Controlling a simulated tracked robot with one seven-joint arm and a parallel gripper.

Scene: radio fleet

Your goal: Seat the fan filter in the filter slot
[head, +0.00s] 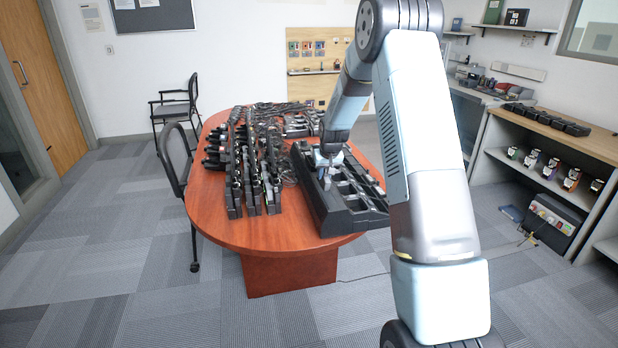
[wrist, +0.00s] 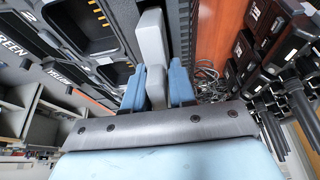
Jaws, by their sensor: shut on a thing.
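My gripper (wrist: 156,80) has its blue fingers shut on a light grey piece (wrist: 152,42), seemingly the fan filter, which stands out beyond the fingertips. In the head view my gripper (head: 327,160) is over the far left part of a long black charger unit (head: 335,222) on the table. In the wrist view the grey piece lies over a dark strip of this unit, beside its open bays (wrist: 88,22). I cannot tell whether it touches the unit. The filter slot cannot be made out.
Several rows of black radios (head: 250,165) crowd the round-ended wooden table (head: 215,215) left of the charger. Loose dark cables lie between them. An office chair (head: 175,160) stands at the table's left. Shelves (head: 560,150) with more devices are at the right.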

